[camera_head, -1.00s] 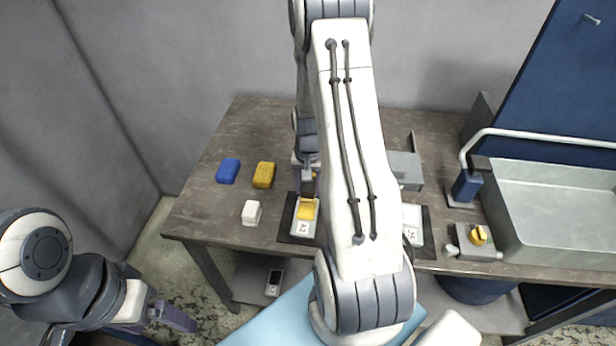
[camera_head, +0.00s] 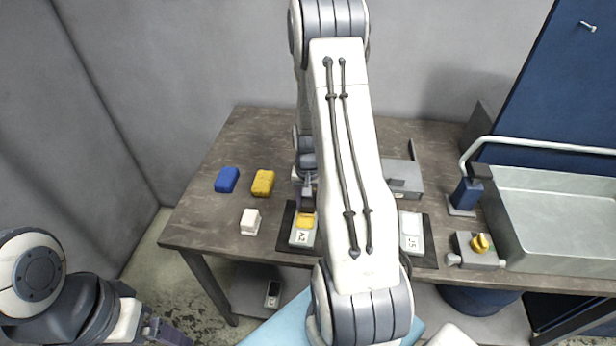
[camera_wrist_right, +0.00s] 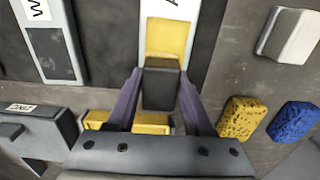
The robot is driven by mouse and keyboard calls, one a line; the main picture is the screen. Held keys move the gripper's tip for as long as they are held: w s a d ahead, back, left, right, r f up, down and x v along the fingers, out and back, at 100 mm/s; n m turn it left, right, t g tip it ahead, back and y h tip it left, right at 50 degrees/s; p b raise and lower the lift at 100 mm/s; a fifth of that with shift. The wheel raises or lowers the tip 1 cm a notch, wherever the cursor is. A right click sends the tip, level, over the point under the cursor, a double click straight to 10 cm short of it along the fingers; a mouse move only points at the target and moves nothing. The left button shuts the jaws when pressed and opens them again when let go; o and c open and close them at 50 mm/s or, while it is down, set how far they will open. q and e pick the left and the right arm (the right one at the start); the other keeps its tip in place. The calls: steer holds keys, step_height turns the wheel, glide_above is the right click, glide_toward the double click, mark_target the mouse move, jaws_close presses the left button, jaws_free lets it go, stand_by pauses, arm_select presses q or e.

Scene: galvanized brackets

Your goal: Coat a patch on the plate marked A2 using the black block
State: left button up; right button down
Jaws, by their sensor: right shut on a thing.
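The plate marked A2 (camera_head: 301,237) lies on a dark mat near the table's front edge. A yellow patch (camera_head: 305,220) covers part of its pale face; the wrist view also shows this patch (camera_wrist_right: 168,40). My right gripper (camera_wrist_right: 158,82) is shut on the black block (camera_wrist_right: 160,88), at the edge of the yellow patch. I cannot tell whether the block touches the plate. In the head view my right gripper (camera_head: 307,196) is partly hidden by my own arm. My left gripper (camera_head: 167,333) is at the lower left, cut by the frame, away from the table.
A blue sponge (camera_head: 227,179), a yellow sponge (camera_head: 263,183) and a white block (camera_head: 250,221) lie left of the plate. Another plate (camera_head: 412,224) lies to the right. A grey box (camera_head: 404,180), valve-like fixture (camera_head: 478,250) and metal basin (camera_head: 550,215) stand further right.

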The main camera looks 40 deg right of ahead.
steer(key=shift+w+d+r, duration=0.1)
steer(key=shift+w+d, duration=0.15)
steer(key=shift+w, duration=0.1)
step_height(320, 180, up, 3)
steer(key=shift+s+f+p, duration=0.1)
steer(key=shift+s+p, duration=0.05)
steer(key=shift+p, duration=0.85)
steer(key=shift+a+r+p, duration=0.1)
steer(key=shift+r+p, duration=0.2)
steer(key=shift+r, duration=0.1)
steer(key=shift+w+r+p, duration=0.2)
steer(key=shift+r+p, duration=0.05)
steer(key=shift+p, duration=0.05)
step_height(320, 180, up, 4)
steer(key=p, duration=0.3)
steer(key=shift+s, duration=0.1)
steer(key=shift+a+f, duration=0.1)
